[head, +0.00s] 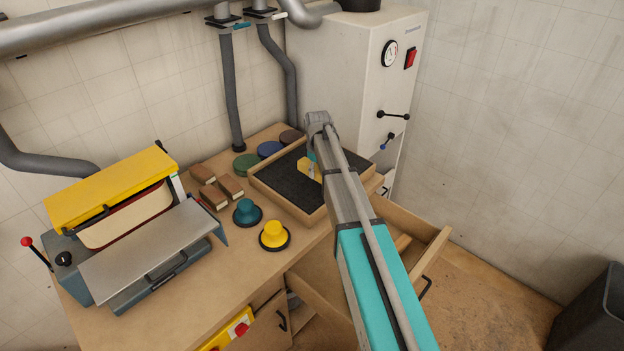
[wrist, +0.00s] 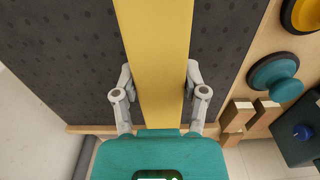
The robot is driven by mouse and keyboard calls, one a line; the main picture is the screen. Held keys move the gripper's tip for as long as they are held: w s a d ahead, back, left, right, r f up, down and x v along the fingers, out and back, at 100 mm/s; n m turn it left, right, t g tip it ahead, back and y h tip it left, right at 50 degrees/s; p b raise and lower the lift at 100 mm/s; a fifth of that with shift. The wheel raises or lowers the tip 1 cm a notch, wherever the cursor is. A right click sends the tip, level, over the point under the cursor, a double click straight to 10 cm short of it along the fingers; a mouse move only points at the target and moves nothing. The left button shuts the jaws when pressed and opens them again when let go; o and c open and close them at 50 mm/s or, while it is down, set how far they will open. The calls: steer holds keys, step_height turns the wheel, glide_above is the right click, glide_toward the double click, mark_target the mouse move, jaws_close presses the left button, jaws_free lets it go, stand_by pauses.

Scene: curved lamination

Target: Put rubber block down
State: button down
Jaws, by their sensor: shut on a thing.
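A yellow block, which I take as the rubber block (wrist: 158,55), is between the two fingers of my gripper (wrist: 160,85) in the wrist view. My gripper is shut on it. In the head view the yellow block (head: 308,168) shows beside my arm, over the dark mat (head: 281,178) in a shallow wooden tray (head: 262,187). My arm hides part of the tray and most of my gripper there. I cannot tell whether the block touches the mat.
A teal knobbed tool (head: 246,212), a yellow knobbed tool (head: 273,236) and several brown blocks (head: 231,187) stand left of the tray. Coloured discs (head: 269,149) lie behind it. A yellow-topped machine (head: 120,220) fills the left bench. An open drawer (head: 428,250) sticks out at right.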

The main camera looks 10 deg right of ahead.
mark_target(316, 184)
steer(key=shift+w+a+f+b, duration=0.1)
steer(key=shift+w+f+b, duration=0.35)
steer(key=shift+f+b, duration=1.5)
steer(key=shift+f, duration=0.1)
steer(key=shift+f, duration=0.15)
steer(key=shift+c, duration=0.6)
jaws_free()
steer(key=shift+r, duration=0.2)
step_height(316, 184, up, 12)
steer(key=p, duration=1.2)
